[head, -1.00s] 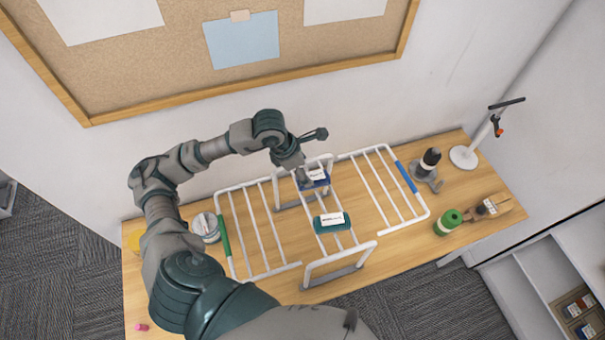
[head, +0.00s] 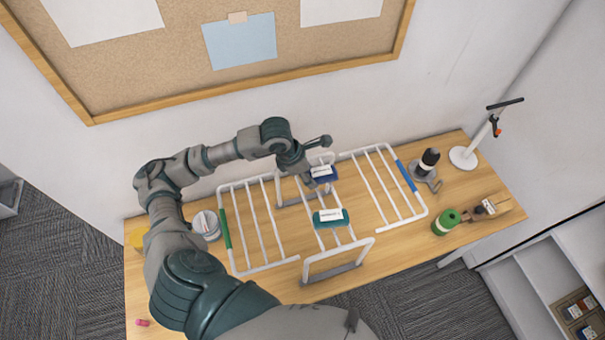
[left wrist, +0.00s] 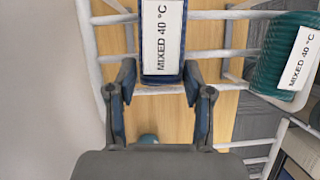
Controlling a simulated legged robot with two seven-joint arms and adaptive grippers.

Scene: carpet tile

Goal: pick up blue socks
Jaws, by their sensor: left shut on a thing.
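The blue socks (head: 332,177) are a dark blue bundle with a white label, at the far end of the white drying rack's middle section (head: 358,244). My left gripper (head: 309,174) is shut on them, coming down from the left. In the left wrist view the blue bundle (left wrist: 162,79) sits between the two fingertips (left wrist: 159,84), its label reading "MIXED 40 °C". Whether it still touches the bars is hard to tell. A teal bundle (head: 334,225) with a similar label lies nearer on the rack; it also shows in the left wrist view (left wrist: 268,62). My right gripper is not in view.
The rack's side wings (head: 258,268) spread over the wooden table. A white tin (head: 207,226) stands left, a green spool (head: 446,222) and a dark-topped bottle (head: 429,160) right. A white stand (head: 465,157) is at the back right. The wall is close behind.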

